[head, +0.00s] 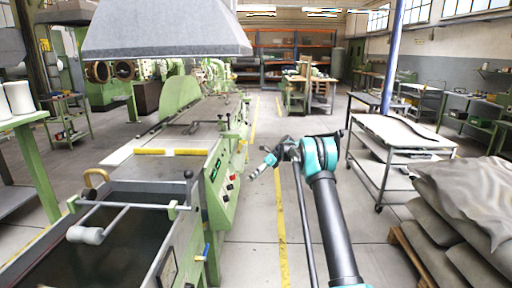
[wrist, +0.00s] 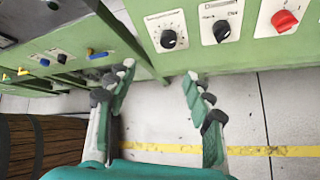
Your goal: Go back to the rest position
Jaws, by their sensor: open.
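My gripper (head: 258,170) is at the end of my raised arm, in the middle of the head view. It points left towards the control panel side of the green extruder (head: 222,180). In the wrist view my gripper (wrist: 158,74) is open, its two green-and-grey fingers wide apart with nothing between them. The green panel with black knobs and a red knob (wrist: 285,21) fills the top of the wrist view, beyond the fingertips. I cannot tell the exact gap to the panel.
A metal trolley (head: 385,131) stands to the right of my arm. Grey sacks (head: 470,205) lie on a pallet at the lower right. A blue post (head: 392,55) rises behind the trolley. The aisle with its yellow line (head: 281,225) is open floor.

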